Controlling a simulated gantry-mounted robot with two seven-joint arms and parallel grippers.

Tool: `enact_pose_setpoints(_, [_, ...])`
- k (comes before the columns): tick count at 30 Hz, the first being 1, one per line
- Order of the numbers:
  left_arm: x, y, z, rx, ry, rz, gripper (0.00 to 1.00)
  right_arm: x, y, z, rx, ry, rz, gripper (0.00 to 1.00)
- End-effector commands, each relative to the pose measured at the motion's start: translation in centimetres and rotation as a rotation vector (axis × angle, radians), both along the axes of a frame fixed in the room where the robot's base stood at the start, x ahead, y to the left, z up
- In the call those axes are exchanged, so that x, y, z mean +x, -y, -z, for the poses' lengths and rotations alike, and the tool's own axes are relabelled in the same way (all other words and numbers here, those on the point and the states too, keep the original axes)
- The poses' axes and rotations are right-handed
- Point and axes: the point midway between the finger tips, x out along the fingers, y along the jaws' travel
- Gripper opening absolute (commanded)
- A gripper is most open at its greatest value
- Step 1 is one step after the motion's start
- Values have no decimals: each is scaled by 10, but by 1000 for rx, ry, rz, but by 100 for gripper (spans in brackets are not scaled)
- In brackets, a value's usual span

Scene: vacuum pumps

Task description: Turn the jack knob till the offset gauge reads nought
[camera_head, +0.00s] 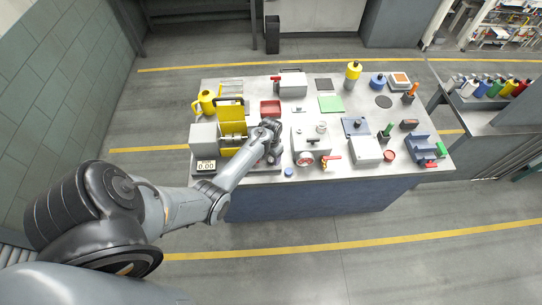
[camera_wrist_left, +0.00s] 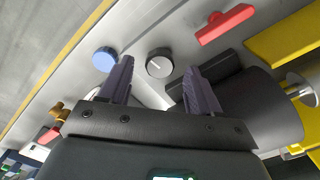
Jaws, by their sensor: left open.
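A round dark knob (camera_wrist_left: 160,63) with a pale rim and a white pointer line shows in the left wrist view. My left gripper (camera_wrist_left: 156,70) is open, and the knob appears between its two fingertips; I see no grip on it. In the head view my left gripper (camera_head: 272,152) is over the right end of the pump unit with the yellow guard (camera_head: 232,120), and my arm hides the knob there. A small digital gauge (camera_head: 206,165) stands at the front left of the bench; its digits look like 0.00 but are tiny. My right gripper is not in view.
A blue round cap (camera_wrist_left: 104,59) lies beside one finger, and a red bar (camera_wrist_left: 226,24) lies further off.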

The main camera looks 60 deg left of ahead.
Motion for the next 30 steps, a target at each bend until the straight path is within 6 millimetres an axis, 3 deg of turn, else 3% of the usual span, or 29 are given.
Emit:
enact_pose_setpoints(12, [0,0,-36,0,0,0,63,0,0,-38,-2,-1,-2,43])
enact_pose_setpoints(21, [0,0,-58,0,0,0,63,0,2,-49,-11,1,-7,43])
enact_pose_setpoints(30, [0,0,-58,0,0,0,63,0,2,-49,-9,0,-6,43])
